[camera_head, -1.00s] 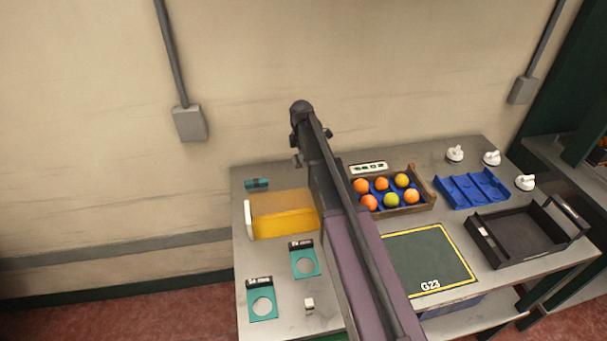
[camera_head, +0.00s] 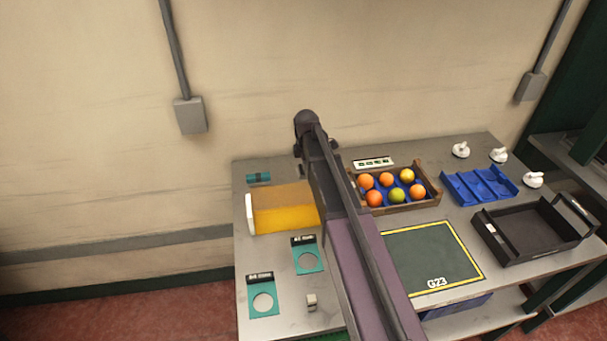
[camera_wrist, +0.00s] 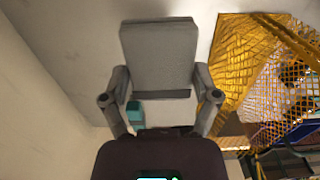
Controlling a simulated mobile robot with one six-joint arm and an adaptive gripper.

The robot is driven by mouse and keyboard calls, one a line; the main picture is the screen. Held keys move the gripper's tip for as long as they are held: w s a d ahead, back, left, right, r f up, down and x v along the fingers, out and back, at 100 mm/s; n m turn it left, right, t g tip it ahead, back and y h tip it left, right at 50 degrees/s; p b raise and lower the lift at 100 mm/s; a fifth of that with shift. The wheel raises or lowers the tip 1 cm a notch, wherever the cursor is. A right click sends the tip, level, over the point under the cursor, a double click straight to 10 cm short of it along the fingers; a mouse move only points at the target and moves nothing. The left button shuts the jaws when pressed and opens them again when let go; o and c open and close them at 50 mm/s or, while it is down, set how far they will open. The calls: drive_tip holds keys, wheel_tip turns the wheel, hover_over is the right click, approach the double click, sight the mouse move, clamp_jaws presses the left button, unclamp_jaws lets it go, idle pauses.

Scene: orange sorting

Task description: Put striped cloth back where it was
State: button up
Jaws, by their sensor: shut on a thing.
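My gripper (camera_wrist: 160,88) has a grey, flat-faced thing (camera_wrist: 158,52) between its fingers in the wrist view, with a dark band along its lower edge. No stripes show on it, so I cannot tell whether it is the striped cloth. In the head view my arm hides most of the gripper, which is near the back of the table. No striped cloth can be made out elsewhere. A teal piece (camera_head: 258,177) lies at the table's back left; a teal thing (camera_wrist: 135,111) also shows beyond the fingers in the wrist view.
A yellow mesh (camera_head: 284,190) lies left of my arm. The crate (camera_head: 440,192) of oranges stands right of it, with a blue tray (camera_head: 480,186), black tray (camera_head: 532,236) and dark green mat (camera_head: 432,258) nearby.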

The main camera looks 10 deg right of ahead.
sight(307, 190)
drive_tip(key=shift+s+f, duration=0.15)
drive_tip(key=shift+f, duration=0.15)
idle(0.4)
drive_tip(key=shift+f+b, duration=2.7)
drive_tip(key=shift+b, duration=0.15)
drive_tip(key=shift+f+b, duration=0.6)
drive_tip(key=shift+b, duration=0.05)
drive_tip(key=o, duration=1.1)
drive_tip(key=shift+r, duration=0.2)
drive_tip(key=shift+r+p, duration=3.85)
drive_tip(key=shift+p, duration=0.2)
